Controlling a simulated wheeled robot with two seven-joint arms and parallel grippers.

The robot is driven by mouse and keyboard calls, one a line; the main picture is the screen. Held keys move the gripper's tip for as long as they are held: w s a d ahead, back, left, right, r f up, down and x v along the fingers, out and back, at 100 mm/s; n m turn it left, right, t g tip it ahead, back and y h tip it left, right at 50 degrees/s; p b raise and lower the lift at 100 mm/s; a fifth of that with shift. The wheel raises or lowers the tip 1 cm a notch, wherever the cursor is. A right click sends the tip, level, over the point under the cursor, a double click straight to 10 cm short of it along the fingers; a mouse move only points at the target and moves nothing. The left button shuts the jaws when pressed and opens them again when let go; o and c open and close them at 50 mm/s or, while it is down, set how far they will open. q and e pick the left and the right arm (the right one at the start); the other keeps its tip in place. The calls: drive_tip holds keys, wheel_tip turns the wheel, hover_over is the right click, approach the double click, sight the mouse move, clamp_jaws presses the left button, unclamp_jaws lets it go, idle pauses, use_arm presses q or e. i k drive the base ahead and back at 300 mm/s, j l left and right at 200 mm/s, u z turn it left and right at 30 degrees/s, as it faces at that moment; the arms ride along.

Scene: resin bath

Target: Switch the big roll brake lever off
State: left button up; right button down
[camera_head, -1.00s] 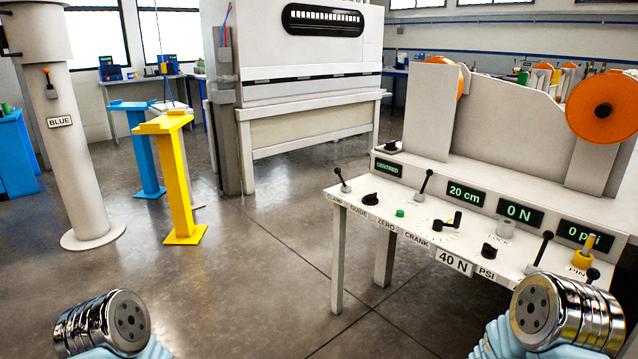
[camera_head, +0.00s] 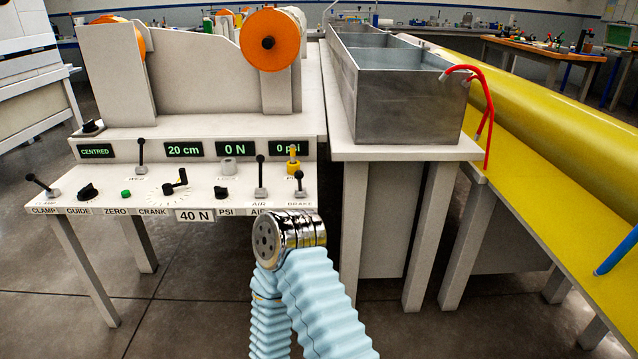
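A short black lever (camera_head: 300,187) labelled BRAKE stands at the right end of the white control panel (camera_head: 110,197). The label does not say whether it belongs to the big roll. A taller black lever (camera_head: 261,176) labelled AIR stands just left of it. A large yellow roll (camera_head: 560,95) lies at the right; I see no lever on it. The metal end of my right arm and its pale blue sleeve show in front of the panel, below the brake lever and apart from it. No gripper fingers are visible; my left arm is out of view.
A grey metal tank (camera_head: 405,105) with a red hose (camera_head: 487,100) stands on a white table right of the panel. A yellow table (camera_head: 540,200) runs below the roll. Orange spools (camera_head: 270,40) sit above the panel. Open floor lies in front.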

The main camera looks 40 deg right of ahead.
sight(298, 174)
drive_tip(key=z, duration=1.4)
